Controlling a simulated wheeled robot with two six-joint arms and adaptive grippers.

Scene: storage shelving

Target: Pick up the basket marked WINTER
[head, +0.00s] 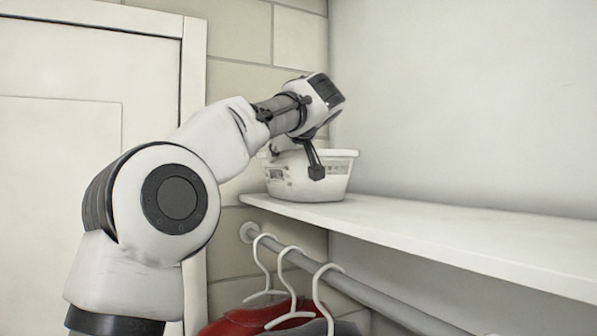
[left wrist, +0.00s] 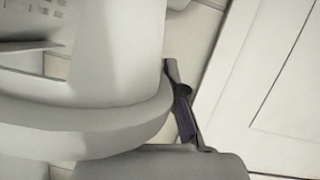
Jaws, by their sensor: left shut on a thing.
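A white basket (head: 338,180) with a wide rim stands on the left end of the white shelf (head: 420,225) in the head view. It has a small marking on its front, too small to read. My left gripper (head: 314,165) reaches over the basket and is shut on its rim, one dark finger hanging down in front. In the left wrist view the basket (left wrist: 85,125) fills the left side close up, with a dark gripper finger (left wrist: 184,108) beside the rim. The other finger is hidden. My right gripper is not in view.
The shelf right of the basket is bare, with a plain wall (head: 470,90) behind it. Below runs a rail (head: 360,291) with white hangers (head: 289,285) and a red garment (head: 245,322). A white door (head: 70,150) stands at left.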

